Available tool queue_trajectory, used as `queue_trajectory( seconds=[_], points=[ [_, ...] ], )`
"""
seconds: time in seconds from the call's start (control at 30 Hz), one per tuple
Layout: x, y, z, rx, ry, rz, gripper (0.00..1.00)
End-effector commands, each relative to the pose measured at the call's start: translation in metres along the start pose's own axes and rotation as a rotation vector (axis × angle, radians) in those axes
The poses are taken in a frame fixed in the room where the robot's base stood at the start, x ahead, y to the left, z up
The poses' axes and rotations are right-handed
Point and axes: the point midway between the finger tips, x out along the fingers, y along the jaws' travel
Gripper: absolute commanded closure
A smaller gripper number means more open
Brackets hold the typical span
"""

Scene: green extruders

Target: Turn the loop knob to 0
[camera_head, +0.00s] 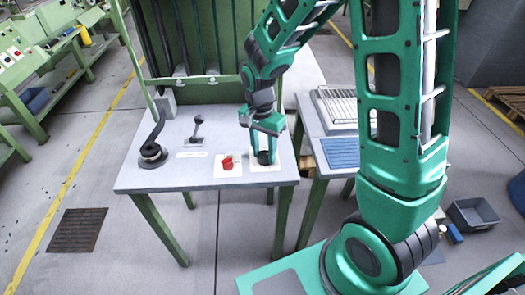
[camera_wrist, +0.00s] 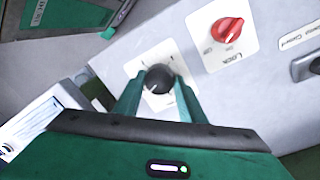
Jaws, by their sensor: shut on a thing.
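A black round knob (camera_wrist: 160,78) stands on a white plate (camera_wrist: 138,66) in the wrist view. My gripper (camera_wrist: 157,95) has one green finger on each side of the knob and is shut on it. The plate carries small markings, but its name label is hidden and I cannot read the knob's setting. In the head view my gripper (camera_head: 264,150) points down over the black knob (camera_head: 264,158) near the table's front right corner. A red knob (camera_wrist: 227,29) on its own labelled white plate is up and right in the wrist view, apart from my fingers.
The grey table (camera_head: 165,178) also bears a black curved lever (camera_head: 152,150) at left and a small lever (camera_head: 197,128) behind. A second table with a blue grille (camera_head: 340,153) stands close at right. A green machine frame (camera_head: 200,40) rises behind.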

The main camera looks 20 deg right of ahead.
Motion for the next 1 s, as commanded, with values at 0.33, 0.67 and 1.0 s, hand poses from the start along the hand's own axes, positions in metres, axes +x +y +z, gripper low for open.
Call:
queue_trajectory(
  seconds=[0.33,0.67,1.0],
  points=[
    [-0.0015,-0.0028,0.0006,-0.310,0.025,-0.007,0.86],
    [-0.0018,-0.0030,0.0006,-0.622,0.050,-0.008,0.86],
    [-0.0020,-0.0033,0.0010,-0.935,0.075,-0.009,0.86]
  ],
)
